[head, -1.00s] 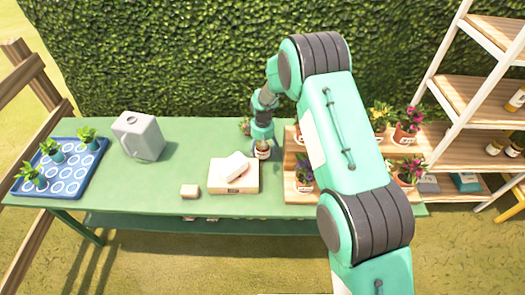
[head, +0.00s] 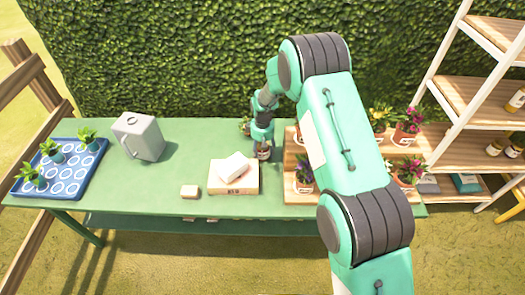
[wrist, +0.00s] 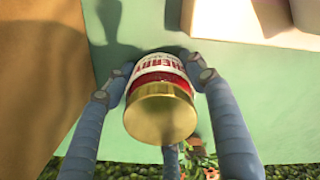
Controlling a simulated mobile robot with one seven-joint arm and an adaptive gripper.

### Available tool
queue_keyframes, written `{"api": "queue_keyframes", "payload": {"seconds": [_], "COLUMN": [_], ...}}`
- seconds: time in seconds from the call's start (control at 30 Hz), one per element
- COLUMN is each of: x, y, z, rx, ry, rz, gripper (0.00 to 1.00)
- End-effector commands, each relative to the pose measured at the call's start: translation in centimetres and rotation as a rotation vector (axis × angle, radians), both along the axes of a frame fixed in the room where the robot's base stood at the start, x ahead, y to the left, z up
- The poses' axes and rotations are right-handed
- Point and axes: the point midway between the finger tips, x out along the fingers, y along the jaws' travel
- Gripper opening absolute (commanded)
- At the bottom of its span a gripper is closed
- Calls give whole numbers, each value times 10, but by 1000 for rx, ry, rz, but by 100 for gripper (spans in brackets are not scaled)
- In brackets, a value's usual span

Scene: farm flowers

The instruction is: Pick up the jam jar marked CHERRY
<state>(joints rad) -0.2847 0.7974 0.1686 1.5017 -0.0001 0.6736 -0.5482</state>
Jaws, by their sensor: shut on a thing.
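The jam jar (wrist: 160,95) shows in the wrist view with a gold lid, dark red contents and a white label with red letters reading "HERRY" in part. My gripper (wrist: 163,80) has its blue-grey fingers closed around the jar, touching it on both sides. In the head view my gripper (head: 263,150) is over the green table, between the wooden box and the plant stand. The jar is mostly hidden there by the fingers. I cannot tell whether the jar's base touches the table.
A wooden box (head: 234,188) with a white block on top stands left of my gripper. A stepped wooden stand (head: 290,160) with potted flowers is close on the right. A grey watering can (head: 139,137) and a blue tray (head: 92,172) are farther left. A hedge is behind.

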Motion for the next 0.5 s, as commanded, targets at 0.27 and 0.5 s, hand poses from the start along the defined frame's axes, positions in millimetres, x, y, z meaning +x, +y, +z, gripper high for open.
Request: {"api": "queue_keyframes", "payload": {"seconds": [0.27, 0.5], "x": [1, 1], "y": [0, 0], "z": [6, 32], "rx": [1, 1], "ry": [-2, -2], "rz": [0, 0], "gripper": [11, 11]}}
